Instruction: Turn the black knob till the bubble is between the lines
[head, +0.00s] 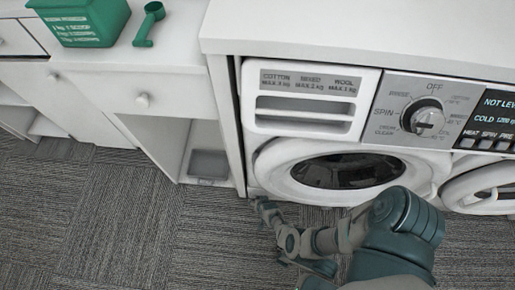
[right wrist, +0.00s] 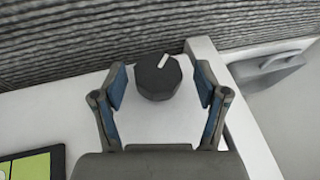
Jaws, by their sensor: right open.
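The black knob (right wrist: 158,77) has a white pointer line and sits on a white surface in the right wrist view. The line points up and to the right. My right gripper (right wrist: 160,88) is open, with one blue-padded finger on each side of the knob and gaps visible between. In the head view my right gripper (head: 262,208) is low at the washing machine's (head: 250,150) lower left corner; the knob is hidden there. My left gripper is not in view.
The washer's display (head: 497,110) reads "NOT LEVEL". A silver dial (head: 424,120) is on its control panel. A white cabinet (head: 150,110) stands left, with a green box (head: 80,25) and green scoop (head: 149,22) on top. Carpet (head: 110,215) is clear at lower left.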

